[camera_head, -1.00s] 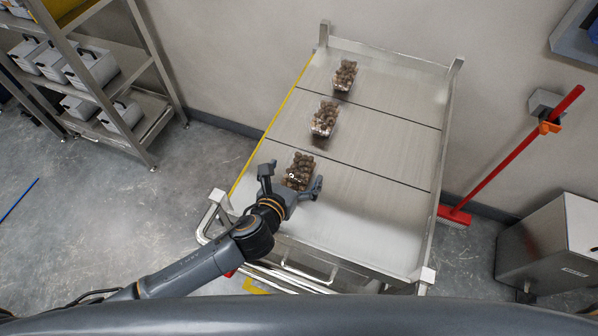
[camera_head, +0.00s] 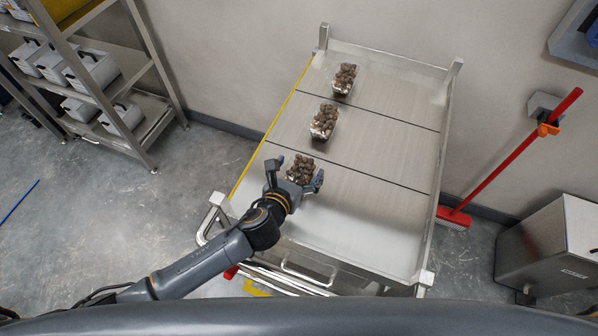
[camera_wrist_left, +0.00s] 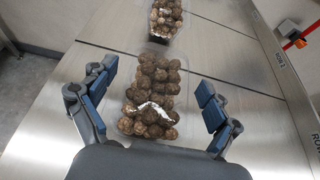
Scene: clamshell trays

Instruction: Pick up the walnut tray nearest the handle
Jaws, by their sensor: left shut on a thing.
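The walnut tray nearest the handle is a clear clamshell tray of brown walnuts (camera_head: 300,168) at the near end of the cart. It also shows in the left wrist view (camera_wrist_left: 150,95), with a shiny glare patch across the nuts. My left gripper (camera_head: 295,178) is shut on this tray, one finger on each side of it. In the left wrist view the blue finger pads (camera_wrist_left: 152,103) flank the tray. I cannot tell whether the tray's base touches the cart. The cart's handle (camera_head: 308,272) is at its near edge. My right gripper is not in view.
Two more walnut trays stand farther along the cart, a middle one (camera_head: 323,121) and a far one (camera_head: 345,79). Dark lines divide the metal cart top (camera_head: 375,205), whose right side is bare. A red broom (camera_head: 510,160) leans at the right. Shelving (camera_head: 150,105) stands left.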

